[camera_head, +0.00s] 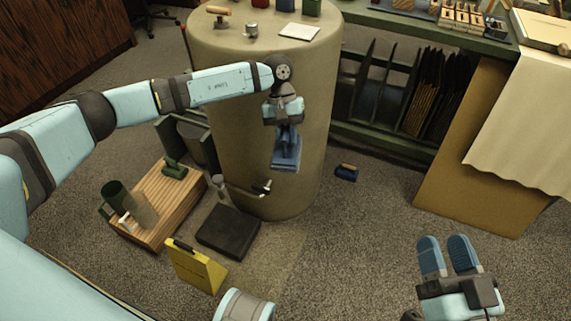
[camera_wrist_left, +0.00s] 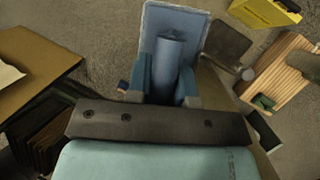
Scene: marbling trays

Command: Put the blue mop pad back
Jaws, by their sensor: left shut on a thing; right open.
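My left gripper (camera_head: 286,121) points down in front of the big tan drum (camera_head: 240,130) and is shut on the blue mop pad (camera_head: 285,161). The pad hangs below the fingers, above the floor. In the left wrist view the flat blue pad (camera_wrist_left: 184,22) lies beyond the fingers. Its round blue grip (camera_wrist_left: 170,65) is between the two fingertips, whose contact is partly hidden. My right gripper (camera_head: 446,256) is low at the right, open and empty, its blue fingertips over bare carpet.
Left of the drum are a slatted wooden platform (camera_head: 185,205), a dark flat box (camera_head: 228,232) and a yellow stand (camera_head: 195,265). Carpet between the drum and my right gripper is clear.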

